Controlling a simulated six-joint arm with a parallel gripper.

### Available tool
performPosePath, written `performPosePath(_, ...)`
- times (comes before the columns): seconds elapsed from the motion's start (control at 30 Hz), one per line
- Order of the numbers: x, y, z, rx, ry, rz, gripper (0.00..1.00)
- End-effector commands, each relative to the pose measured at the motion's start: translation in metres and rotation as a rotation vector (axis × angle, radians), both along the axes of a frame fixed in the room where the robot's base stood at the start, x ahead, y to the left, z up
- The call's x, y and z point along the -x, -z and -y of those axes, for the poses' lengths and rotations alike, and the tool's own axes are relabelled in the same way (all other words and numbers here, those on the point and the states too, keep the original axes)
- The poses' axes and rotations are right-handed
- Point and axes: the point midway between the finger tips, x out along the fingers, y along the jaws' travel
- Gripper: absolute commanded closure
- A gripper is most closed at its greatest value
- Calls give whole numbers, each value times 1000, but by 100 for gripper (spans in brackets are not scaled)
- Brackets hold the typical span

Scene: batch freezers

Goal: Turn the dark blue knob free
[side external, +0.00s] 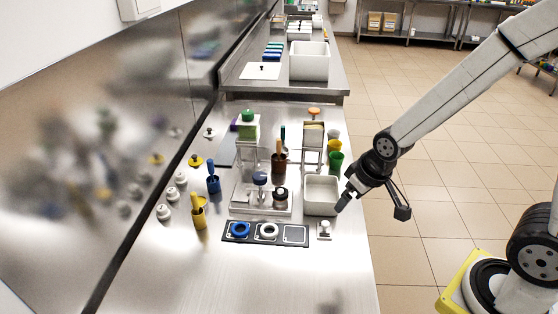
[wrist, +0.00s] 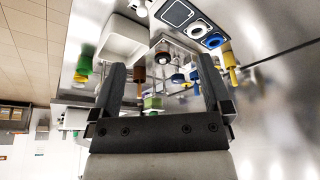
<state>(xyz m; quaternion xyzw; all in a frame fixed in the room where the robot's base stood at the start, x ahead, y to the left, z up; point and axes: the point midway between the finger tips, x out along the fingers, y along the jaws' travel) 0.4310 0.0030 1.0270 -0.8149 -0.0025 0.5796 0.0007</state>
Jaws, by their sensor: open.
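The dark blue knob (side external: 260,178) sits on top of a pale, partly clear machine on the steel counter. In the wrist view it appears to be the blue round top (wrist: 178,78) between my fingers, small and partly crowded by other things. A dark knob (side external: 280,194) stands just right of it on the same machine. My gripper (side external: 344,201) is to the right of the machine, above the counter's right edge and beside the white bin. In the wrist view my gripper (wrist: 158,66) has its two fingers wide apart, with nothing held between them.
A white bin (side external: 321,194) stands between the machine and my gripper. A dark panel with a blue ring (side external: 239,230) and a white ring (side external: 268,230) lies in front. Blue (side external: 213,184) and yellow (side external: 199,217) holders stand left. Green cups (side external: 335,162) stand behind.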

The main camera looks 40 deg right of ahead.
Motion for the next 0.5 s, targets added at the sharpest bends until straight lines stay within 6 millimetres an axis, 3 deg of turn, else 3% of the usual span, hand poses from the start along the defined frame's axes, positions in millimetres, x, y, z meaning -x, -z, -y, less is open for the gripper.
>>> performPosePath(0.5, -135, 37, -14, -8, -5, 392, 1)
